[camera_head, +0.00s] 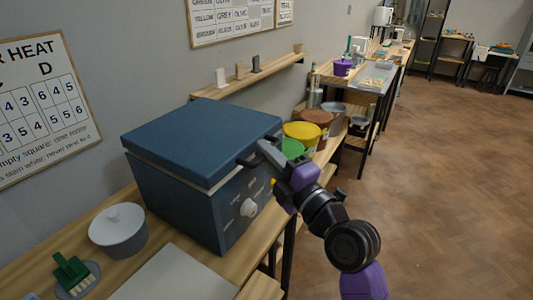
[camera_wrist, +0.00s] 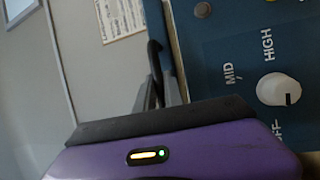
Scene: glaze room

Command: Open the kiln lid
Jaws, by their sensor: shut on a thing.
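The kiln is a dark blue box (camera_head: 185,205) on the wooden bench, with a flat blue lid (camera_head: 200,138) lying on top, looking closed. A dark handle (camera_head: 248,161) juts from the lid's front edge. My gripper (camera_head: 264,150) is at this handle, shut on it, with my arm reaching in from the lower right. In the wrist view the fingers (camera_wrist: 160,98) close around the dark curved handle (camera_wrist: 154,58). The kiln's front panel with a white knob (camera_wrist: 278,90) and the words MID and HIGH is beside them. The fingers hide part of the handle.
Yellow (camera_head: 302,134) and green tubs stand behind my gripper. A wall shelf (camera_head: 250,76) runs above. The floor at right is clear.

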